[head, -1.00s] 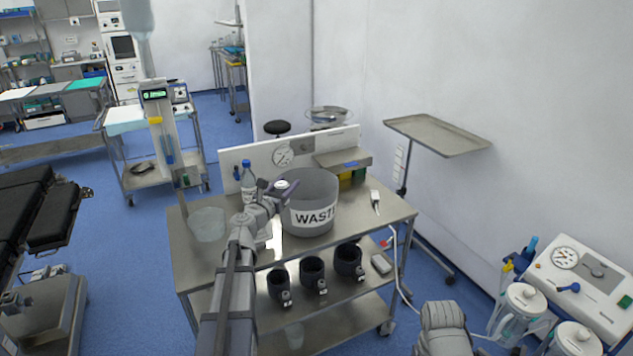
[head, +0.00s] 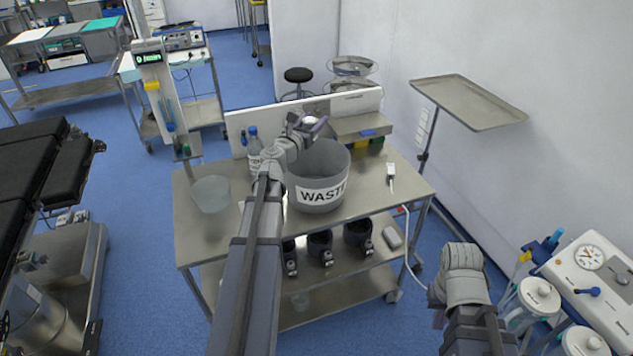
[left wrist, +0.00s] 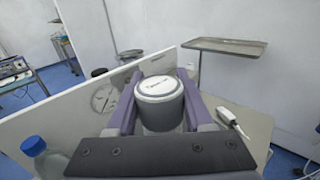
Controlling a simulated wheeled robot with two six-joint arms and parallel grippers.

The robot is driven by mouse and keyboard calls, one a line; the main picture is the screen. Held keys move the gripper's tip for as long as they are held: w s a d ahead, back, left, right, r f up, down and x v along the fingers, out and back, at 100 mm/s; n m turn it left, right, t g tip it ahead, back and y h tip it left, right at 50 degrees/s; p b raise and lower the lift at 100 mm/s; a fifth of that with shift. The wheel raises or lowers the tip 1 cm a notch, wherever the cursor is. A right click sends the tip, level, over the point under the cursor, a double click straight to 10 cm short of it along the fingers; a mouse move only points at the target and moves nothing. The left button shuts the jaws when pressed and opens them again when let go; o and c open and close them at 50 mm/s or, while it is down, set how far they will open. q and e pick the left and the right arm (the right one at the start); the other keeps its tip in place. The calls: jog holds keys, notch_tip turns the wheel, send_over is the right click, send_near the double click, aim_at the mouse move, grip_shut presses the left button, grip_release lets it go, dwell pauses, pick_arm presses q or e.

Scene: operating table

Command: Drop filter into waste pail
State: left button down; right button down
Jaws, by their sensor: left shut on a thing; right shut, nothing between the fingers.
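The filter (left wrist: 159,98), a grey round canister with a white top, is between the purple fingers of my left gripper in the left wrist view. My left gripper (head: 312,124) is shut on it; the filter's white top shows small in the head view. The gripper is held at the back left part of the waste pail's rim, seemingly above it; the exact height is hard to tell. The waste pail (head: 320,195) is a grey open bucket marked WASTE on the cart's top. My right gripper (head: 438,305) is shut and empty, low at the right, its fingertips barely visible.
The steel cart (head: 395,215) also holds a water bottle (head: 254,150), a clear beaker (head: 211,194) and a white handheld device (head: 391,176). A white panel (head: 240,122) stands along the cart's back. A tray stand (head: 470,102) is at the back right.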

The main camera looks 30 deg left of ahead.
pick_arm(q)
notch_tip(320, 180, down, 5)
jog(key=b, duration=0.3)
jog(key=shift+r+b, duration=0.2)
jog(key=shift+b, duration=0.2)
jog(key=shift+c, duration=1.1)
grip_release()
jog(key=shift+s, duration=0.15)
jog(key=s, duration=0.7)
jog(key=shift+s+d, duration=0.15)
jog(key=shift+s, duration=0.15)
